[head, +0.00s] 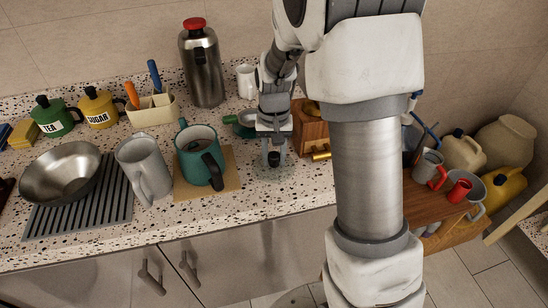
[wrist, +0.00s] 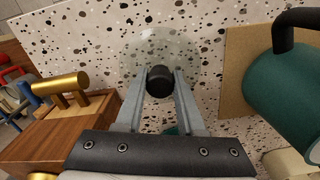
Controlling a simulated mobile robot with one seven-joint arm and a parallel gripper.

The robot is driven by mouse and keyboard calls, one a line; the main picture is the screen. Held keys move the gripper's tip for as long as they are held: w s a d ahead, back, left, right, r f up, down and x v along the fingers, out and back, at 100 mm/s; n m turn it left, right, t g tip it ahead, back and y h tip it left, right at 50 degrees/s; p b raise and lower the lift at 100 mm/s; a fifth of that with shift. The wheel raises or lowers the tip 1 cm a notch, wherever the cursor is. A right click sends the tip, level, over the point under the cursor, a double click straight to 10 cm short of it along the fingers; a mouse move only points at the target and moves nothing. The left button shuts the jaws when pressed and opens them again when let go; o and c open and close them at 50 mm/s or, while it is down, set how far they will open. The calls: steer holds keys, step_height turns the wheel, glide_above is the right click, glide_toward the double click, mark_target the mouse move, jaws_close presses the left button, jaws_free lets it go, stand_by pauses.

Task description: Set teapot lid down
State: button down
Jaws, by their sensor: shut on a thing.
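The teapot lid is a clear glass disc with a black knob. In the wrist view the glass (wrist: 140,50) lies against the speckled counter, and the knob (wrist: 160,80) is between my fingertips. My gripper (wrist: 160,84) is shut on this knob. In the head view my gripper (head: 273,152) points down at the counter, with the faint lid (head: 272,172) under it. I cannot tell whether the glass touches the counter. The teal pot (head: 194,140) with a black handle stands open on a cork board to the left; it also shows in the wrist view (wrist: 275,85).
A wooden box with a brass handle (head: 320,156) stands close right of my gripper. A grey pitcher (head: 141,160) and a metal bowl (head: 62,170) are further left. The counter's front strip (head: 250,203) is clear.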

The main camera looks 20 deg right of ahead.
mark_target(274, 155)
steer(key=shift+f, duration=0.3)
steer(key=shift+f, duration=0.1)
steer(key=shift+f, duration=0.15)
steer(key=c, duration=0.5)
jaws_free()
step_height(274, 155, up, 12)
steer(key=r+p, duration=0.1)
steer(key=s+r+n+t, duration=0.1)
steer(key=s+r+t, duration=0.1)
steer(key=s, duration=0.4)
steer(key=s+r+n+t, duration=0.1)
steer(key=s+r, duration=0.2)
steer(key=s, duration=0.4)
steer(key=s+r+n+t, duration=0.1)
steer(key=s+r+t, duration=0.1)
steer(key=s, duration=0.5)
steer(key=shift+s+r+t, duration=0.25)
steer(key=shift+r+t, duration=0.05)
steer(key=shift+r, duration=0.55)
